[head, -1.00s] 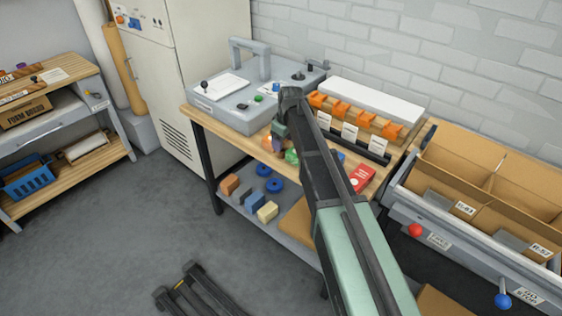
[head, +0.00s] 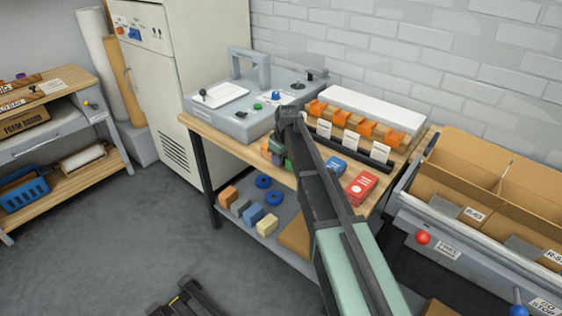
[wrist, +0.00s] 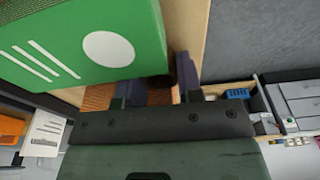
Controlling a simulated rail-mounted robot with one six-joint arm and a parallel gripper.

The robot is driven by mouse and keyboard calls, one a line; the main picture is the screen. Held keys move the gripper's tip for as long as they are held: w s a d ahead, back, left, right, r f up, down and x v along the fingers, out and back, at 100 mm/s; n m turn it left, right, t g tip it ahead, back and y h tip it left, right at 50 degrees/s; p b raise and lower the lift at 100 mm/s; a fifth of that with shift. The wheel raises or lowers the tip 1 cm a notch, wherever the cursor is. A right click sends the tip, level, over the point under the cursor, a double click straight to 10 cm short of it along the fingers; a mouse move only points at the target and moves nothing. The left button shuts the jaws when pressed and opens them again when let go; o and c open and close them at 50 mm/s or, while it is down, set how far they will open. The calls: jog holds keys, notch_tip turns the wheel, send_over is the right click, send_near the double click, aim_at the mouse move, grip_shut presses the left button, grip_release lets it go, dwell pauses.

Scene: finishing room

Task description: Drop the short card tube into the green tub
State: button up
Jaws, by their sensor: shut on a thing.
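My gripper (head: 279,152) is low over the workbench top, left of the blue and red boxes; my arm hides much of it in the head view. In the wrist view its two dark fingers (wrist: 158,88) stand apart with a thing between them. Only a dark, rounded brownish patch shows there, which fits the short card tube, but its outline is unclear. A green box (wrist: 90,42) with a white disc and stripes fills the upper left of the wrist view, close beside the fingers. I cannot make out a green tub for certain in either view.
A blue box (head: 335,166) and a red box (head: 361,187) stand on the wooden bench. A grey machine (head: 245,103) and an orange-clipped rack (head: 358,127) line its back. Coloured blocks (head: 254,215) and blue rings (head: 263,181) lie on the lower shelf. Cardboard bins (head: 465,190) stand at right.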

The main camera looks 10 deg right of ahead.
jog(key=shift+r, duration=0.1)
notch_tip(320, 180, up, 20)
jog(key=p, duration=2)
